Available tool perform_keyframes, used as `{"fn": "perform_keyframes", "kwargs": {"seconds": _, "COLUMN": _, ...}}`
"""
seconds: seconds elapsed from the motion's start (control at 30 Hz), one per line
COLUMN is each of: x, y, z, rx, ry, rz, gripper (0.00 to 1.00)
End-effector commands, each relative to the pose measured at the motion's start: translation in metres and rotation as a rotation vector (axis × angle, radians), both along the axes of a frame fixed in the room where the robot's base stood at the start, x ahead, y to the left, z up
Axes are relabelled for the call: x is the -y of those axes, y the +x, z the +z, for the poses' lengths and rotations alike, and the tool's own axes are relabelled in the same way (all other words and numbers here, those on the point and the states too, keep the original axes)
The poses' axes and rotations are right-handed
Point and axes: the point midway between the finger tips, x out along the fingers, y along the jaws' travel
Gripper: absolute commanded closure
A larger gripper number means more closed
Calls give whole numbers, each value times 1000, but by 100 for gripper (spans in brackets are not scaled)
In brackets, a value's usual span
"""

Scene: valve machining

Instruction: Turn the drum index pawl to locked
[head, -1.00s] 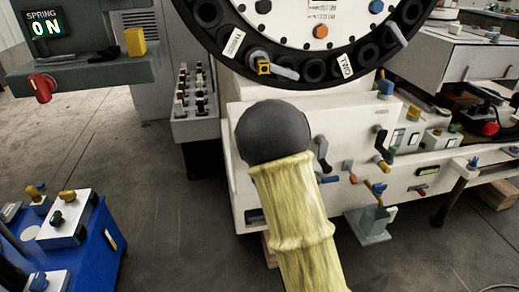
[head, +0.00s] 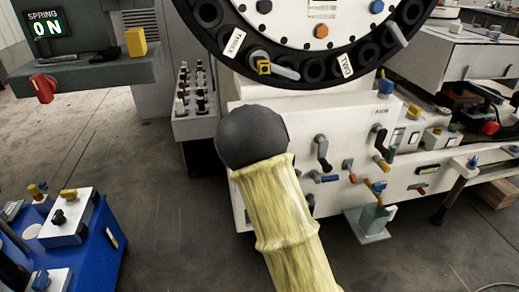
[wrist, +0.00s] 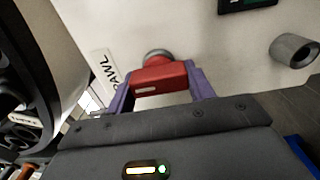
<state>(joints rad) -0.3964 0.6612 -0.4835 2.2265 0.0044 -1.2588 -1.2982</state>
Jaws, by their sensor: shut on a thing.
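The drum index pawl (wrist: 158,77) shows in the wrist view as a red block-shaped handle on a round grey hub, set in a pale panel. A white label ending in "AWL" (wrist: 104,72) is beside it on the left. My gripper (wrist: 161,90) has its two purple fingers on either side of the red handle and is shut on it. In the head view, my yellow-sleeved forearm with its dark rounded end hides the gripper, and I cannot make out the pawl there. The drum (head: 290,70) carries tags "THREE" and "TWO".
A grey knob (wrist: 294,50) sticks out right of the pawl. Small levers (head: 322,150) line the machine front right of my arm. A panel reading "SPRING ON" (head: 47,24) with a red knob stands left. A blue cart (head: 105,235) stands lower left. Floor between is clear.

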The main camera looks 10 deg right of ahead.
Motion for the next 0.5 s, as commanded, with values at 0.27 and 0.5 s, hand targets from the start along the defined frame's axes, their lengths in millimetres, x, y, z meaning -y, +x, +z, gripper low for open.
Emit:
{"fn": "perform_keyframes", "kwargs": {"seconds": 0.27, "x": -1, "y": 0, "z": -1, "rx": -3, "ry": -1, "rz": 3, "gripper": 25}}
{"fn": "perform_keyframes", "kwargs": {"seconds": 0.5, "x": 0, "y": 0, "z": -1, "rx": -2, "ry": 0, "rz": 1, "gripper": 25}}
